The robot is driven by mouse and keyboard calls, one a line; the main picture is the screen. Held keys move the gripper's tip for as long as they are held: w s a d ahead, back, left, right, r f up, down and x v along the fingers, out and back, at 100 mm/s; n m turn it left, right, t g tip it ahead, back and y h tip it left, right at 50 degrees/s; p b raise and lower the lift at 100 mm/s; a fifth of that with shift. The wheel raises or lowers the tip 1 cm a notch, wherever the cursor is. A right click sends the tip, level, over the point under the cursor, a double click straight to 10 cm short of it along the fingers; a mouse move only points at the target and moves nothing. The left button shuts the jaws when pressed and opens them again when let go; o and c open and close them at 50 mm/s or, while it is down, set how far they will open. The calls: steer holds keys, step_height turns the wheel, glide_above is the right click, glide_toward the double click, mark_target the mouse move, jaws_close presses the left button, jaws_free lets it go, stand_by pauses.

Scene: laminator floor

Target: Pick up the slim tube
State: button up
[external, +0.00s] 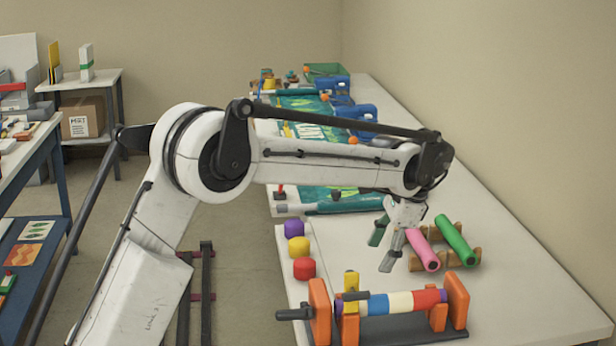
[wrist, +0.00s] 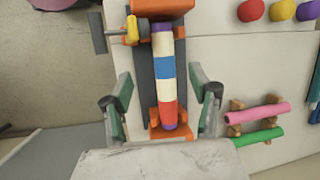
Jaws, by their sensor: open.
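A pink tube (external: 423,248) and a green tube (external: 455,240) lie side by side on wooden cradles on the bench. In the wrist view, the pink tube (wrist: 257,113) and green tube (wrist: 256,137) are at the right, outside my fingers. I cannot tell which is the slim one. A striped roll (external: 392,303) sits in an orange stand nearer the camera. My gripper (external: 383,254) is open and empty above the bench, left of the pink tube. In the wrist view, the striped roll (wrist: 166,77) shows between the fingers of my gripper (wrist: 160,84).
Purple (external: 294,227), yellow (external: 299,247) and red (external: 304,268) pieces line the bench's left edge. The orange stand (external: 456,300) has a crank at its left end. Blue containers and a green bin (external: 326,70) stand farther back. The bench right of the tubes is clear.

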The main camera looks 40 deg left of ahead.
mark_target(362, 303)
steer(key=shift+m+g+y, duration=0.3)
steer(key=shift+m+g, duration=0.1)
steer(key=f, duration=0.3)
steer(key=w+a+f, duration=0.1)
steer(key=f, duration=0.3)
steer(key=a+f+p, duration=0.1)
steer(key=f, duration=0.2)
steer(key=shift+w+f, duration=0.25)
steer(key=shift+f, duration=0.1)
steer(key=shift+x, duration=2.6)
steer(key=shift+s+a, duration=0.1)
steer(key=shift+a, duration=0.05)
steer(key=shift+c, duration=0.3)
steer(key=shift+r, duration=0.1)
steer(key=c, duration=1.2)
